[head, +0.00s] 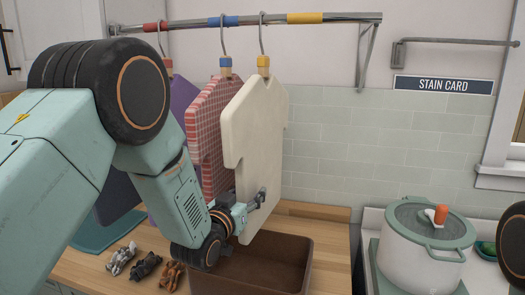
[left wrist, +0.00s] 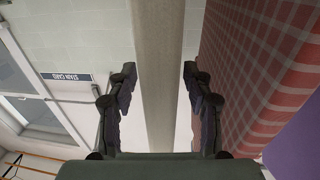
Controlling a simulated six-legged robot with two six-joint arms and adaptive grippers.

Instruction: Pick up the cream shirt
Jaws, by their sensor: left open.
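The cream shirt (head: 258,125) hangs from a hanger on the rail, with a yellow band at its neck. In the left wrist view its narrow edge (left wrist: 157,50) runs between the two fingers of my left gripper (left wrist: 158,78), with a gap on each side. My left gripper (head: 258,201) is open at the lower part of the shirt in the head view; the shirt hides part of it. My right gripper is not in view.
A red checked shirt (head: 207,125) and a purple garment (head: 181,97) hang close on the left. The rail (head: 350,17) has red, blue and yellow bands. A brown bin (head: 300,262) stands below.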

